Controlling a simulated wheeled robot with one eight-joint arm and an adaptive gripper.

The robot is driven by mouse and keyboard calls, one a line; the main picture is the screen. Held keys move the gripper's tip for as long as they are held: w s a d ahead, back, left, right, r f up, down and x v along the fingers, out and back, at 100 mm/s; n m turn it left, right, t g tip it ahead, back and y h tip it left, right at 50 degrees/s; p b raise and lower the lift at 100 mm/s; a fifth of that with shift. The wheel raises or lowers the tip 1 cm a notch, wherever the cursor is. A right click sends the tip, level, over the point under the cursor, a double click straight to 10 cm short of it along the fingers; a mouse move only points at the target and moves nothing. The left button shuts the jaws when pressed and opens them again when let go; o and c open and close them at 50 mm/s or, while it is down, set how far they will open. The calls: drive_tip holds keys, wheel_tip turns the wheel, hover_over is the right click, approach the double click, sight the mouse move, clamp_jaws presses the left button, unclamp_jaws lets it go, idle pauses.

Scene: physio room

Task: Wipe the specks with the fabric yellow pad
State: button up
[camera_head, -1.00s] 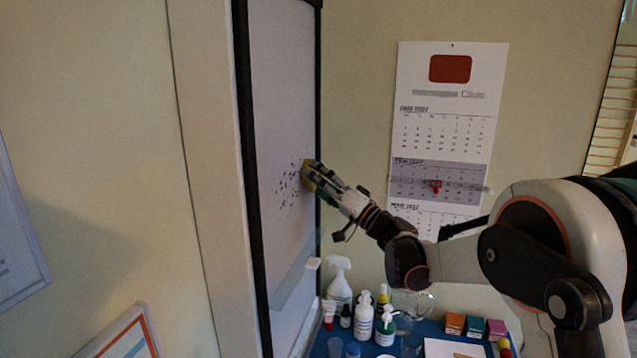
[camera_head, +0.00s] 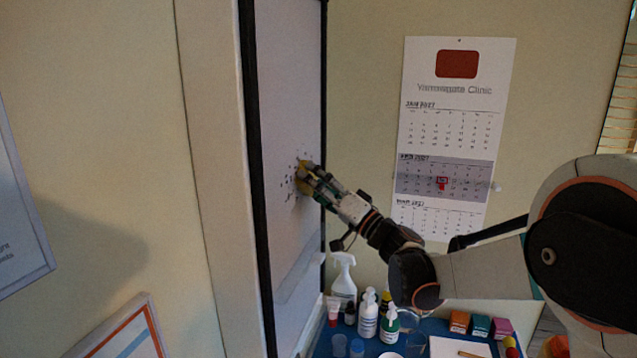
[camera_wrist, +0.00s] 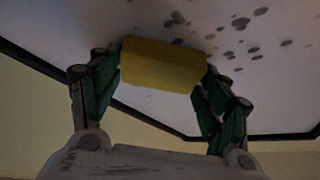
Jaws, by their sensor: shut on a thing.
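The yellow pad (camera_wrist: 163,65) is held between the two fingers of my gripper (camera_wrist: 162,72) in the wrist view. In the head view my gripper (camera_head: 312,178) is at the white board (camera_head: 290,90), and a bit of the yellow pad (camera_head: 303,170) shows at its tip. The pad appears to be against the board or very near it; contact is hard to tell. Dark specks (camera_head: 289,186) lie on the board to the left of the pad and just above it. In the wrist view several grey specks (camera_wrist: 240,23) show beyond and to the right of the pad.
The board has a dark frame (camera_head: 262,200) and a ledge (camera_head: 300,280) low down. Below stands a blue table with a spray bottle (camera_head: 343,278), pump bottles (camera_head: 368,314) and small boxes (camera_head: 480,325). A calendar (camera_head: 455,120) hangs on the wall to the right.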

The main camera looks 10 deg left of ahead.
drive_tip(key=shift+s+a+b, duration=0.15)
drive_tip(key=shift+s+b, duration=0.05)
drive_tip(key=shift+s, duration=1.85)
drive_tip(key=shift+s+a+b, duration=0.2)
drive_tip(key=shift+s, duration=1.8)
drive_tip(key=shift+s+a+b, duration=0.15)
drive_tip(key=shift+s+b, duration=0.05)
drive_tip(key=shift+s, duration=1.85)
drive_tip(key=shift+r+p, duration=1)
drive_tip(key=shift+r, duration=0.45)
drive_tip(key=shift+w+d+b, duration=0.25)
drive_tip(key=shift+w+b, duration=0.1)
drive_tip(key=shift+w, duration=2.85)
drive_tip(key=shift+w+d+b, duration=0.25)
drive_tip(key=shift+w+b, duration=0.15)
drive_tip(key=shift+w, duration=2.75)
drive_tip(key=shift+w+d+b, duration=0.25)
drive_tip(key=shift+w+b, duration=0.1)
drive_tip(key=shift+w, duration=2.85)
drive_tip(key=d, duration=0.6)
drive_tip(key=shift+s+b, duration=0.3)
drive_tip(key=shift+s+d, duration=0.1)
drive_tip(key=shift+d, duration=1.45)
